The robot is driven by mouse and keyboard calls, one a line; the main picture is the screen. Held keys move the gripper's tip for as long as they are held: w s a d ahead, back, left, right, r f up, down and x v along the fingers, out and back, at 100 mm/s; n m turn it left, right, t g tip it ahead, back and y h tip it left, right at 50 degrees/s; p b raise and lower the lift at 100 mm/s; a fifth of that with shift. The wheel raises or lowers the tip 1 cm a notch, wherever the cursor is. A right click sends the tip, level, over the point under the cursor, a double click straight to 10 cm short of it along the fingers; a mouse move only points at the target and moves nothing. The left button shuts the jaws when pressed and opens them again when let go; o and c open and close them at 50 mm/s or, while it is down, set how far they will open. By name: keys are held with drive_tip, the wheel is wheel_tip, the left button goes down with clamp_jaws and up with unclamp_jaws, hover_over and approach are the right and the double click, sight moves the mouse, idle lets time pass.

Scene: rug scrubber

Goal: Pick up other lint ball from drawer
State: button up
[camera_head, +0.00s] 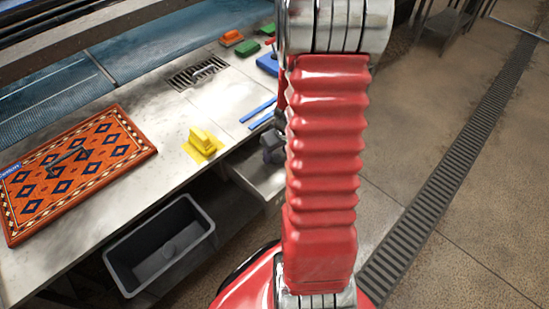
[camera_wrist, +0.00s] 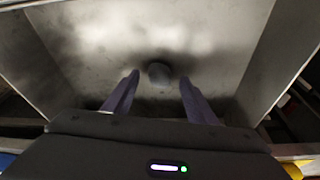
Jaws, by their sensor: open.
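The open drawer (camera_head: 243,181) shows below the counter edge, partly hidden behind my arm. Its pale metal inside (camera_wrist: 85,50) fills the wrist view. A small dark round lint ball (camera_wrist: 159,71) lies on the drawer floor. My gripper (camera_wrist: 159,79) is open, with one finger on each side of the lint ball in the picture. Bare floor shows between the ball and each finger, and nothing is held. I cannot tell the remaining height above the floor. In the head view my gripper is a dark shape at the drawer, mostly hidden by my arm.
On the counter are a patterned rug (camera_head: 75,165), a yellow block (camera_head: 203,142), blue strips (camera_head: 258,109) and coloured brushes (camera_head: 231,38). Drawer walls enclose my gripper.

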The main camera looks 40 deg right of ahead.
sight(276, 156)
drive_tip(key=shift+x, duration=0.85)
drive_tip(key=shift+c, duration=0.6)
drive_tip(key=c, duration=1)
drive_tip(key=shift+r, duration=5.05)
drive_tip(key=shift+c, duration=0.2)
drive_tip(key=shift+s+r, duration=0.1)
